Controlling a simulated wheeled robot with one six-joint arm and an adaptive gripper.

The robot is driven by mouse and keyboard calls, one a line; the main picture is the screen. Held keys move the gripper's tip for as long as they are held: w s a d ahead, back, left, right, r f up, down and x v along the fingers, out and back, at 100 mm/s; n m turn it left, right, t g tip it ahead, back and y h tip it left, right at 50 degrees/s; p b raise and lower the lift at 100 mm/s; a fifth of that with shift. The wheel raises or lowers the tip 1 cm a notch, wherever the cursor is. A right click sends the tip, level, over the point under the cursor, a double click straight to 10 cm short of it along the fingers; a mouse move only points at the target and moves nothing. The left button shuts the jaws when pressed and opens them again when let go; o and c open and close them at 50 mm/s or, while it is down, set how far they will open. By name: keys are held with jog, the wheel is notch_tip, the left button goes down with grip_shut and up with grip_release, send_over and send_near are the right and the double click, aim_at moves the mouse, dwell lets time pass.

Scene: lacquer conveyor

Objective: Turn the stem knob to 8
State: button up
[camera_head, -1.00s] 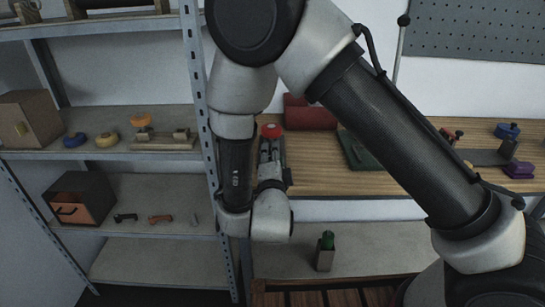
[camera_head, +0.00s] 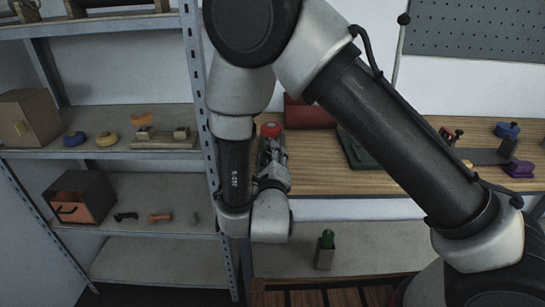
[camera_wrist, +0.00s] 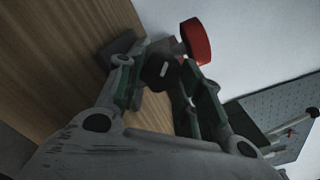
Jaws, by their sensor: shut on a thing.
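A dark stem knob with a white mark (camera_wrist: 160,70) sits between my fingertips in the wrist view. My gripper (camera_wrist: 157,78) is shut on it, a finger on each side. A red round knob or handwheel (camera_wrist: 196,42) stands just beyond it; its red top also shows in the head view (camera_head: 271,130). In the head view my gripper (camera_head: 271,152) is at the left end of the wooden bench, and it hides the stem knob. No number scale can be read, so the setting cannot be told.
The wooden bench (camera_head: 350,182) holds a red block (camera_head: 308,114), a dark green piece (camera_head: 355,150) and a purple piece (camera_head: 519,169) at the right. A metal shelf post (camera_head: 203,110) stands close left of my arm. A green-topped bottle (camera_head: 326,240) stands on the lower shelf.

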jog(key=m, duration=0.4)
jog(key=shift+f, duration=0.1)
jog(key=shift+a+m, duration=0.1)
jog(key=shift+m, duration=1.7)
jog(key=shift+f+m, duration=0.1)
jog(key=shift+m, duration=0.2)
jog(key=o, duration=1)
jog(key=shift+s, duration=0.1)
jog(key=s, duration=1.2)
jog(key=shift+a, duration=0.25)
